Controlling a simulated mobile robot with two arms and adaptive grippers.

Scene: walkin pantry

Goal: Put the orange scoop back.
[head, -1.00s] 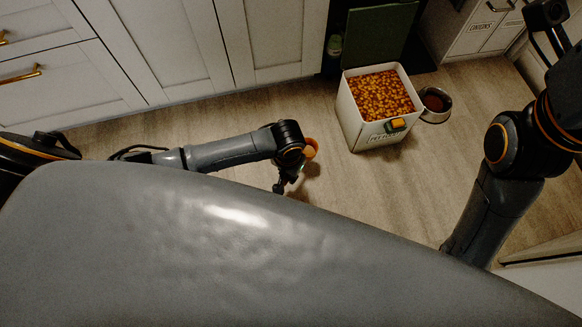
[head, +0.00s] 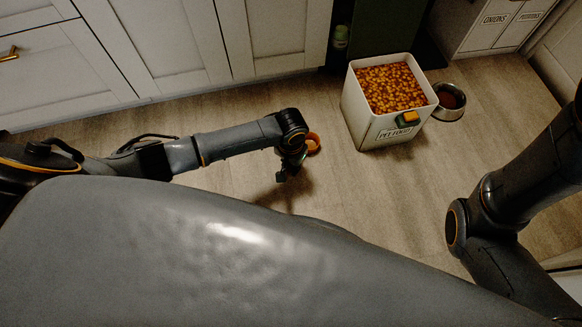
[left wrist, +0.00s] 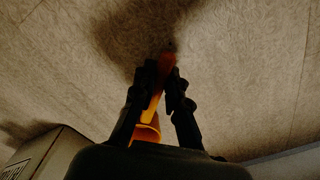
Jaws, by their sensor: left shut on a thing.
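The orange scoop (head: 314,143) is in my left gripper (head: 285,172), held over the floor left of the white pet food bin. In the left wrist view the two fingers of my left gripper (left wrist: 158,88) are closed on the scoop's handle, and the scoop (left wrist: 147,132) shows between them. The bin (head: 361,127) is open and full of orange-brown kibble (head: 390,86). An orange and green piece (head: 408,118) sits at its front rim. The bin's corner shows lower left in the left wrist view (left wrist: 48,155). My right gripper is out of view.
A metal bowl (head: 459,113) with dark contents stands right of the bin. White cabinets (head: 160,45) line the back, with a dark green panel (head: 385,30) behind the bin. A cabinet labelled onions and potatoes (head: 490,30) is at upper right. Floor left of the bin is clear.

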